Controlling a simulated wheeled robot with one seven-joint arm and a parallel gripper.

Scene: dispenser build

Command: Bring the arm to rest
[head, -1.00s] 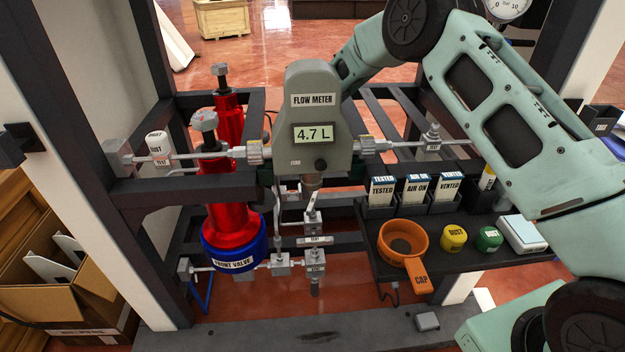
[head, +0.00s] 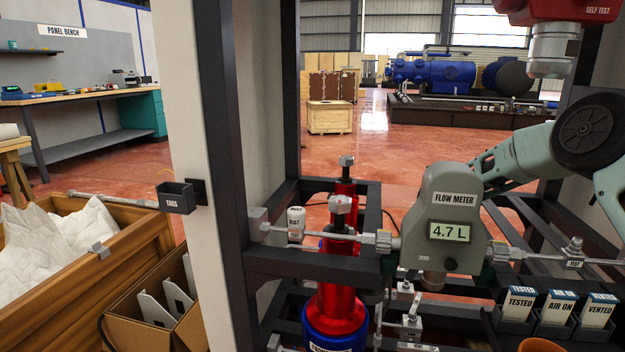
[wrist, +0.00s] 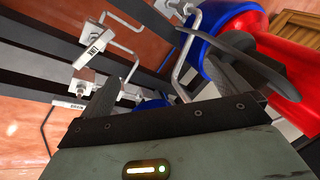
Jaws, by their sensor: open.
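My gripper (wrist: 168,88) shows in the wrist view, open, with nothing seen between its fingers. Beyond it in that view are a red and blue valve body (wrist: 225,25) and thin metal tubing with fittings (wrist: 85,75). In the head view my pale green arm (head: 520,155) enters from the right and runs behind the grey flow meter (head: 440,205), which reads 4.7 L. My gripper itself is hidden in the head view. The red front valve (head: 337,285) with its blue collar stands left of the meter.
A dark frame (head: 228,130) surrounds the piping. Tested, air on and vented card holders (head: 553,328) sit at lower right. A tags box (head: 177,197) is fixed on the left post. A wooden crate (head: 150,235) and cardboard box (head: 150,345) stand left. Open red floor lies behind.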

